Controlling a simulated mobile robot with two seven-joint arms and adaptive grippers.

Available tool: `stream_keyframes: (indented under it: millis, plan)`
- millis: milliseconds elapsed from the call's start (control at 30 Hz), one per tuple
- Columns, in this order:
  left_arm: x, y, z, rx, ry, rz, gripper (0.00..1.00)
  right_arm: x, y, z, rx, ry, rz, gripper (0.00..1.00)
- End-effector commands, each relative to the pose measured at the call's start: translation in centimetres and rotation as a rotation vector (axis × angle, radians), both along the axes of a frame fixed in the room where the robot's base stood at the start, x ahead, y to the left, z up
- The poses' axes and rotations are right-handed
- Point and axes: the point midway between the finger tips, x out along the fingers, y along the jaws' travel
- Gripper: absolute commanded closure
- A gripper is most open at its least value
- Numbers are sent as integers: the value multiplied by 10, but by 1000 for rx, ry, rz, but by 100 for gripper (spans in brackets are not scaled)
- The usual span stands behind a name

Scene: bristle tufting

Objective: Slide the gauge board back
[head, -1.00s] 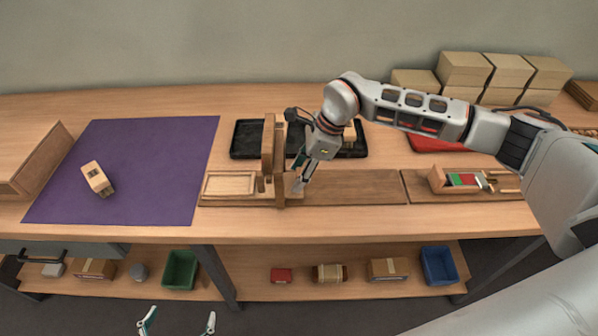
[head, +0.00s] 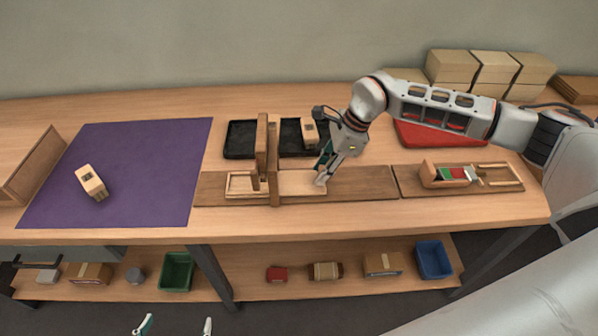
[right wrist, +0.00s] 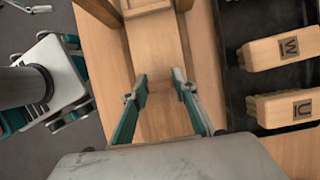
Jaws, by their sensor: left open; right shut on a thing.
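The gauge board (head: 302,182) is a pale wooden slide with a framed recess at its left end. It lies in a darker wooden track (head: 365,183) and passes under an upright wooden arch (head: 274,165). My right gripper (head: 322,178) is shut on the board's right end, to the right of the arch. In the right wrist view the board (right wrist: 158,60) runs away between the two fingers (right wrist: 158,100); the exact grip is partly hidden. My left gripper (head: 176,326) is open and empty at the bottom edge, in front of the bench.
A black tray (head: 240,140) with lettered brush blocks (right wrist: 275,50) stands behind the track. A purple mat (head: 140,170) with one block (head: 91,182) lies to the left. A wooden holder with coloured pieces (head: 430,172) stands to the right, a red tray (head: 425,134) behind it.

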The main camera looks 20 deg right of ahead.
Motion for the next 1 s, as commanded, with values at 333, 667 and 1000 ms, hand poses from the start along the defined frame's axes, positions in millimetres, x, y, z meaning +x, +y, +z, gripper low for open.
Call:
stream_keyframes:
  millis: [333,667,1000]
  plan:
    - [1,0,10,0,-4,0,7,-31,-109,1,-2,3,-6,100]
    - [3,0,13,-1,-9,-1,7,-48,-170,1,0,1,-3,100]
    - [3,0,13,-1,-9,0,7,-52,-183,1,2,0,0,100]
